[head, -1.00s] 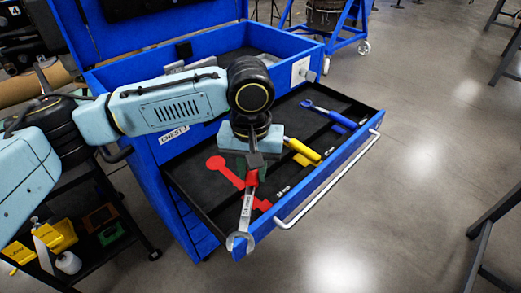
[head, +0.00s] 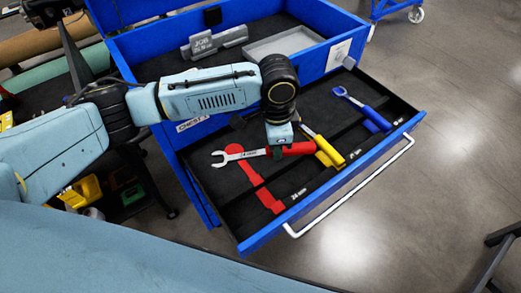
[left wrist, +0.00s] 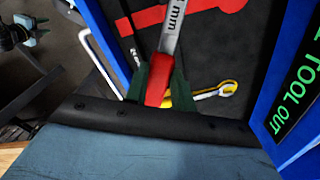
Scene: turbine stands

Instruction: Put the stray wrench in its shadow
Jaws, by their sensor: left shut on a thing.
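The stray wrench (head: 248,154) has a red handle and a bare metal open-ended head pointing left. My left gripper (head: 279,151) is shut on its red handle, which also shows between the fingers in the left wrist view (left wrist: 158,82). The wrench lies crosswise over the open drawer, its shank crossing the top of the red wrench-shaped shadow (head: 256,182). It is turned relative to the shadow, which runs down towards the drawer front. Part of the shadow also shows in the left wrist view (left wrist: 205,5). The exact height above the drawer floor cannot be told. My right gripper is not in view.
A yellow-handled wrench (head: 328,152) and a blue-handled wrench (head: 374,119) lie in the drawer right of the held wrench. The blue chest (head: 178,150) stands behind, with a grey block (head: 214,42) in its top. The drawer front has a white bar handle (head: 345,192).

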